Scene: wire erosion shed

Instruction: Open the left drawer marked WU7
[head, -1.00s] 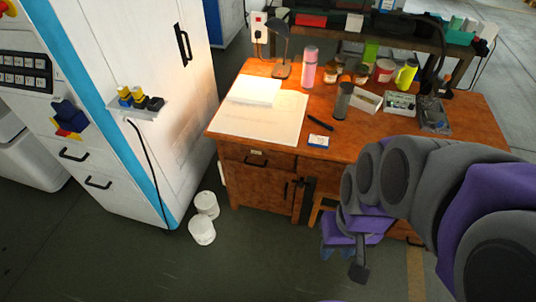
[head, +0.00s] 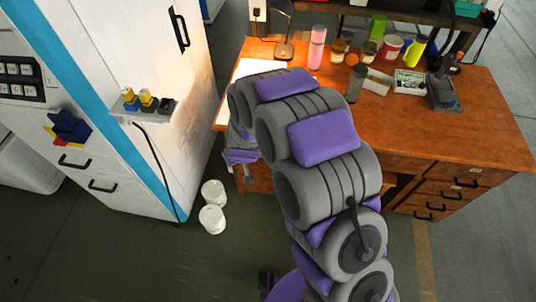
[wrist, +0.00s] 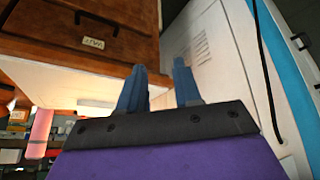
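The left drawer front (wrist: 60,25) is brown wood and shows upside down at the upper left of the wrist view. It carries a dark bar handle (wrist: 97,22) and a small pale label (wrist: 92,43); its lettering seems to read WU7. The drawer looks shut. My gripper (wrist: 158,66) has its two blue fingers apart, with nothing between them. The fingers are to the right of the handle in the wrist view and do not touch it. In the head view my arm hides this drawer, and part of my gripper shows at the desk's left front.
The desk top (head: 440,120) holds a pink bottle (head: 317,48), jars and a grey tool (head: 443,92). More drawers (head: 455,185) are at its right. A white cabinet (head: 185,85) stands close on the left, with two white tubs (head: 213,205) on the floor between.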

